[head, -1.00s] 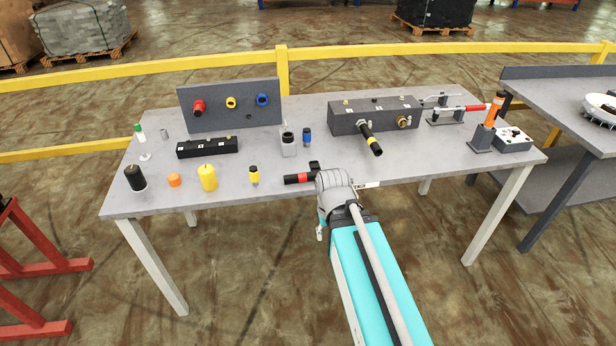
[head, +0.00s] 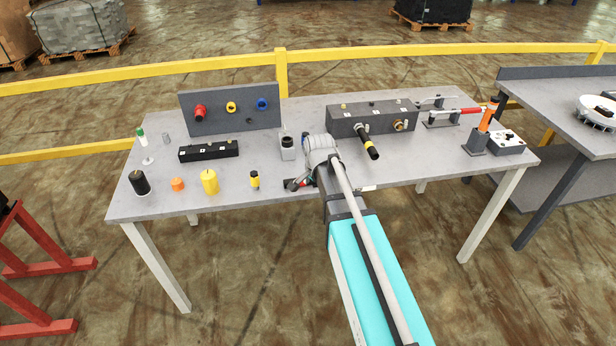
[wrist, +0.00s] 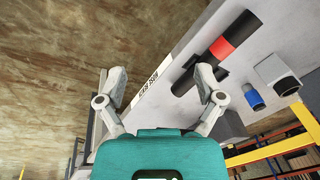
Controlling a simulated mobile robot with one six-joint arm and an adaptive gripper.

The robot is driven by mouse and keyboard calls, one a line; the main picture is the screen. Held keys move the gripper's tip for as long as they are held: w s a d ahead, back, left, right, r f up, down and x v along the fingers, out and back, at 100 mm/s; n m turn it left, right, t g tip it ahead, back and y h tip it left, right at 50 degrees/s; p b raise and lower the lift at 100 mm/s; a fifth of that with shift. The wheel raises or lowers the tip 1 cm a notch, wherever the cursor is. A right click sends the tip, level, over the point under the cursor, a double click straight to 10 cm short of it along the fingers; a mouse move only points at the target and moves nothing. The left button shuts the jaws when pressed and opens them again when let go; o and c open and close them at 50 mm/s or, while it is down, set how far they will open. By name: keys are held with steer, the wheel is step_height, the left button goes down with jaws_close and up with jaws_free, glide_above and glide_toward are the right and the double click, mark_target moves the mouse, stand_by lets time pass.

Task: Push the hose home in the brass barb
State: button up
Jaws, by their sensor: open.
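A black hose with a red band lies on the table near its front edge. In the head view the hose (head: 289,184) is mostly hidden by my arm. In the wrist view the hose (wrist: 222,47) lies up and right of my gripper (wrist: 162,80), which is open and empty. The right finger overlaps the hose's lower end in the picture; I cannot tell if they touch. A brass fitting (head: 399,125) sits on the front of the dark grey block (head: 345,123). Another black hose with a yellow band (head: 367,142) sticks out of that block, left of the brass fitting.
A grey box (wrist: 272,70) and a blue-ended cylinder (wrist: 253,97) stand close to the hose. A toggle clamp (head: 445,112) and an orange-handled stand (head: 482,130) are at the right. A yellow cylinder (head: 255,180) stands left of the gripper.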

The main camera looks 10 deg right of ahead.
steer(key=w+r+m+t+p, duration=0.1)
steer(key=w+r+m+p, duration=0.1)
steer(key=w+r+m, duration=0.2)
steer(key=w+m, duration=0.3)
steer(key=w, duration=0.2)
steer(key=shift+w+a+p, duration=0.3)
steer(key=shift+p, duration=0.05)
steer(key=shift+f, duration=0.15)
steer(key=b+x, duration=0.8)
steer(key=shift+w+f, duration=0.2)
stand_by(0.3)
steer(key=b+x, duration=0.1)
steer(key=b, duration=0.1)
steer(key=b+x, duration=0.1)
steer(key=x, duration=0.1)
steer(key=shift+a+f+b, duration=0.2)
steer(key=shift+f+b, duration=0.15)
steer(key=shift+b, duration=0.05)
steer(key=shift+w+f+b, duration=0.25)
steer(key=shift+f+b, duration=0.45)
steer(key=shift+b, duration=0.05)
